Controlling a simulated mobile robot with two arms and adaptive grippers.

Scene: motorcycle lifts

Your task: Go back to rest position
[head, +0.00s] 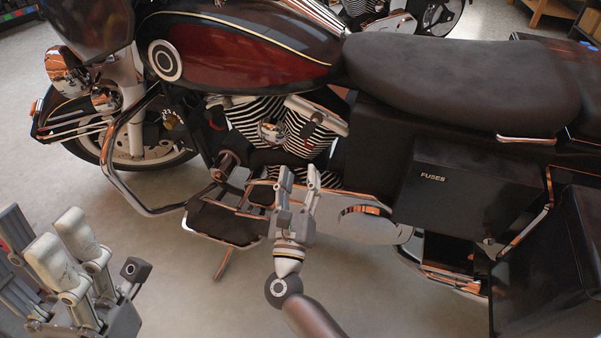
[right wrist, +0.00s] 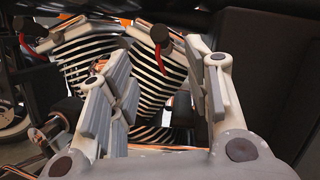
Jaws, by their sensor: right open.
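My right gripper (head: 299,178) reaches up from the bottom middle of the head view, in front of the motorcycle's engine (head: 275,128). Its fingers are apart and nothing is between them. In the right wrist view my right gripper (right wrist: 165,85) also shows open, with the finned engine cylinders (right wrist: 150,75) behind the gap. I cannot tell whether it touches the motorcycle. My left gripper (head: 62,245) is at the lower left of the head view, apart from the motorcycle. Its fingers point up; its opening is unclear and I see no object in it.
The motorcycle has a dark red tank (head: 235,55), a dark seat (head: 455,80), a black box marked FUSES (head: 460,190), a chrome guard bar (head: 125,165) and a footboard (head: 225,222). Bare floor (head: 190,275) lies between my two grippers. Another vehicle's wheel (head: 440,15) shows behind.

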